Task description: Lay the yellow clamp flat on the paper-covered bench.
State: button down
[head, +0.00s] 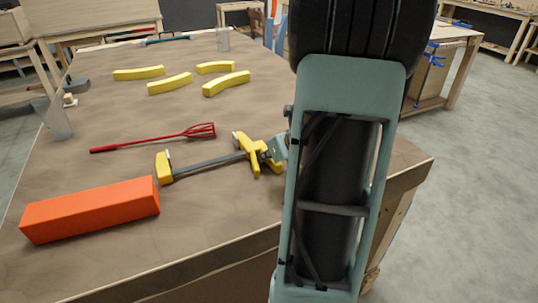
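The yellow clamp (164,167) is near the middle of the paper-covered bench (110,185). Its dark bar runs from a yellow jaw at the left to a larger yellow body at the right. It looks low and roughly level, but I cannot tell whether all of it rests on the paper. My gripper (275,150) is at the clamp's right end, touching or overlapping it. My arm hides most of the gripper. I cannot see whether the fingers are closed on the clamp.
An orange block (90,210) lies in front, left of the clamp. A red whisk-like tool (155,138) lies just behind it. Several yellow curved pieces (170,83) lie farther back. A clear upright piece (52,118) stands at the left edge. Paper between them is bare.

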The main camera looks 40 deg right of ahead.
jog(key=shift+r, duration=0.1)
jog(key=c, duration=2.1)
grip_release()
jog(key=shift+o, duration=0.7)
jog(key=o, duration=0.4)
jog(key=shift+o, duration=0.2)
jog(key=p+v, duration=0.4)
jog(key=v, duration=0.3)
jog(key=shift+s+a+r+p, duration=0.1)
jog(key=shift+s+r+p, duration=0.1)
jog(key=shift+r+p, duration=0.15)
jog(key=shift+s+a+r+p, duration=0.1)
jog(key=shift+s+r+p, duration=0.25)
jog(key=shift+s, duration=0.2)
